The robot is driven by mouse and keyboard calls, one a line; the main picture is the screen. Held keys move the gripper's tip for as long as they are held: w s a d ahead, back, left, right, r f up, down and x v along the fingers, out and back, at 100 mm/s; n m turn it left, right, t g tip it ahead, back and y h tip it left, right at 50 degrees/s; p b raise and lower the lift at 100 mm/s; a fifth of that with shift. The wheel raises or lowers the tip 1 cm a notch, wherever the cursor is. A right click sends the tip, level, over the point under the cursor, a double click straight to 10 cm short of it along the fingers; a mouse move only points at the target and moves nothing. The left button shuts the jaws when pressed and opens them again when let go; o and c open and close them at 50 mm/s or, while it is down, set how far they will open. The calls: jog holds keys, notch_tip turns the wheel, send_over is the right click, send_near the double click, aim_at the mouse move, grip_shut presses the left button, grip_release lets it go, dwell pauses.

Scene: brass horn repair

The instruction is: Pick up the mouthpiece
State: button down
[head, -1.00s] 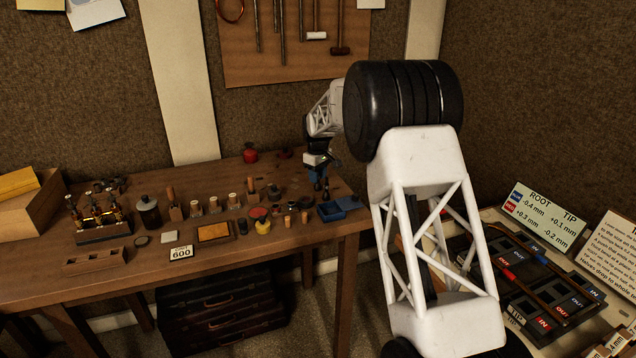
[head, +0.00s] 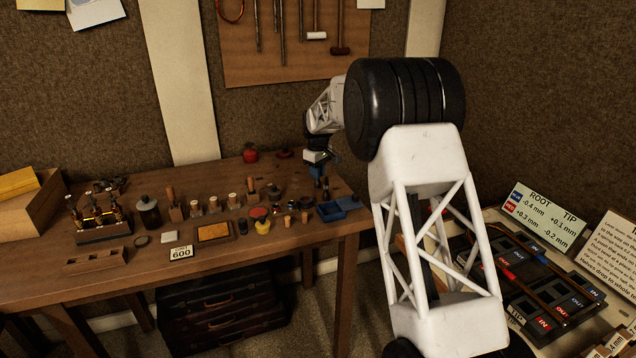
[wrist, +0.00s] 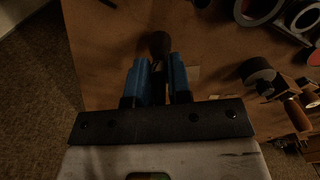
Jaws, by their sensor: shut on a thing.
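My gripper (head: 321,180) is over the right end of the wooden bench, just behind the small blue tray (head: 340,208). In the wrist view its two blue fingers (wrist: 159,65) are closed on a small dark piece with a rounded end, which I take to be the mouthpiece (wrist: 160,44). The piece sticks out past the fingertips. Its lower part is hidden between the fingers. In the head view the piece is too small and dark to make out clearly. Whether it touches the bench I cannot tell.
The bench (head: 100,268) holds several small pots, cork-topped and wooden-handled items, a yellow-topped block (head: 213,232) and a "600" card (head: 181,252). A valve rack (head: 102,225) stands at the left. In the wrist view a dark cylinder (wrist: 257,70) lies right of the fingers.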

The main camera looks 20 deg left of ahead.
jog(key=shift+r, duration=3.35)
jog(key=shift+d, duration=0.1)
